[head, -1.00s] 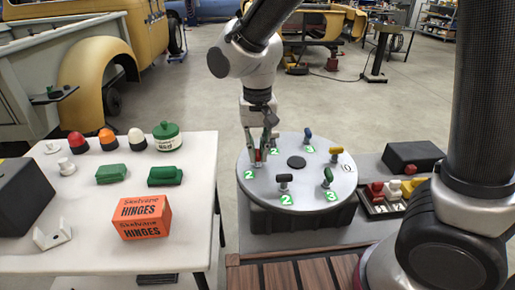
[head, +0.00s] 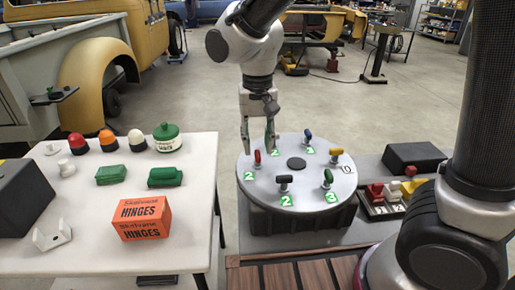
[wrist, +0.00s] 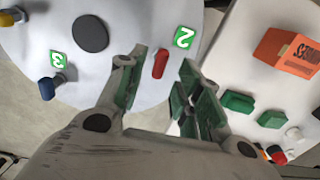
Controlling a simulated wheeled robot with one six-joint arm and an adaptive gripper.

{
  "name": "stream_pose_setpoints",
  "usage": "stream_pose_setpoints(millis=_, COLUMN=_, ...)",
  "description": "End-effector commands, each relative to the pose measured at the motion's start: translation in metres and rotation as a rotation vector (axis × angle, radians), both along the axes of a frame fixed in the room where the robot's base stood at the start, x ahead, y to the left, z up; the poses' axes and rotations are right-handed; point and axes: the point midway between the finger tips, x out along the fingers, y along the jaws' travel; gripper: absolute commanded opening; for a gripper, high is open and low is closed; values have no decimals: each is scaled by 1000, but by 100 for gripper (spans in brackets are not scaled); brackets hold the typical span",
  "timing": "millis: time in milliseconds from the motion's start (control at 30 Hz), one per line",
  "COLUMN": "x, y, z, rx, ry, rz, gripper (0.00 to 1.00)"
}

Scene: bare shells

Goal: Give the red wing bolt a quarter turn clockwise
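The red wing bolt (head: 257,157) stands on the left part of the round grey plate (head: 297,208), close to a green number 2 label. In the wrist view the red wing bolt (wrist: 161,63) shows as a narrow red bar, just beyond and between the spread fingertips. My gripper (head: 257,146) is open and empty, above and slightly behind the bolt. In the wrist view its two green-padded fingers (wrist: 160,75) stand apart on either side of the bolt, with no contact visible.
Blue (head: 308,135), yellow (head: 336,154), green (head: 327,177) and black (head: 285,181) wing bolts stand around the same plate, with a dark hub (head: 296,163) in its middle. A white table (head: 190,235) at left holds an orange hinges box (head: 141,218) and several small parts.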

Motion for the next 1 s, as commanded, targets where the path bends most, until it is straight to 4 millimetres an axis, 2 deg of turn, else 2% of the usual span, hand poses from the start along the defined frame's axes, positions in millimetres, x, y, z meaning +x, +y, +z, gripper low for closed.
stream_pose_setpoints(millis=33, x=1, y=1, z=13, rx=4, ry=-4, rz=0, gripper=35)
stream_pose_setpoints(millis=200, x=1, y=1, z=52, rx=4, ry=-4, rz=0, gripper=35)
stream_pose_setpoints(millis=400, x=1, y=1, z=82, rx=2, ry=-3, rz=0, gripper=35)
stream_pose_setpoints(millis=567, x=0, y=0, z=91, rx=1, ry=-1, rz=0, gripper=35)
stream_pose_setpoints(millis=867, x=0, y=0, z=91, rx=0, ry=-1, rz=8, gripper=35)
stream_pose_setpoints(millis=1000, x=1, y=1, z=90, rx=5, ry=-6, rz=109, gripper=35)
